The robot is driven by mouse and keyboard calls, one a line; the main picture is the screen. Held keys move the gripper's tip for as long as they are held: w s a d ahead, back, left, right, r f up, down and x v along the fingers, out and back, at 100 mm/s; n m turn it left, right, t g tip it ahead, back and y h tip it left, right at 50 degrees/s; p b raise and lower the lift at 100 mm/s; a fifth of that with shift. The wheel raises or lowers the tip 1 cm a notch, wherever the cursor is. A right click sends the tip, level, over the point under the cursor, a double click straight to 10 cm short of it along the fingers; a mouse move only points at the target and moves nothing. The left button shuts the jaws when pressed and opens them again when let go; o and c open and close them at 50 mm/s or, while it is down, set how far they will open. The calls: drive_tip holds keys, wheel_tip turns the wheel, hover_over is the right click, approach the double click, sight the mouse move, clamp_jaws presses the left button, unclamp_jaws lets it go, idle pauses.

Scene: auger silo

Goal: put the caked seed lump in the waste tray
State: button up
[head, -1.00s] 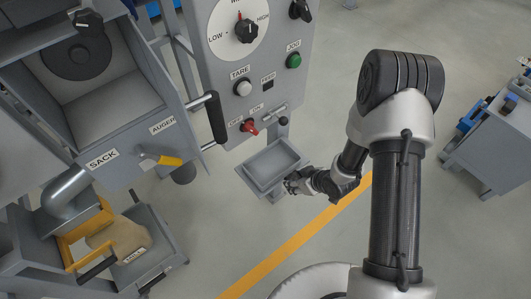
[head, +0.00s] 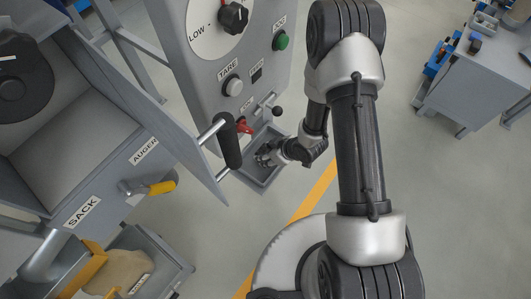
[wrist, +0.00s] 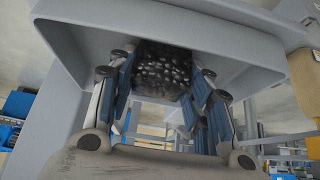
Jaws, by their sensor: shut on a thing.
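The caked seed lump (wrist: 163,68), dark with pale specks, is between the fingers of my gripper (wrist: 160,88) in the wrist view. My gripper is shut on it. In the head view, my gripper (head: 265,155) is over the open grey tray (head: 268,181) below the control panel; the lump cannot be made out there. No label shows on this tray, so I cannot tell for sure that it is the waste tray. In the wrist view, grey box walls (wrist: 230,45) stand close behind and beside the lump; contact is unclear.
The control panel (head: 205,65), with a red lever (head: 243,126) and a black-knobbed lever (head: 277,111), stands close to my gripper. The grey auger housing (head: 120,170) with a black handle (head: 229,140) is at left. A workbench (head: 470,85) stands at far right. Floor between is clear.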

drive_tip(key=shift+s+d+r, duration=0.1)
drive_tip(key=o, duration=1.1)
drive_tip(key=shift+c, duration=0.2)
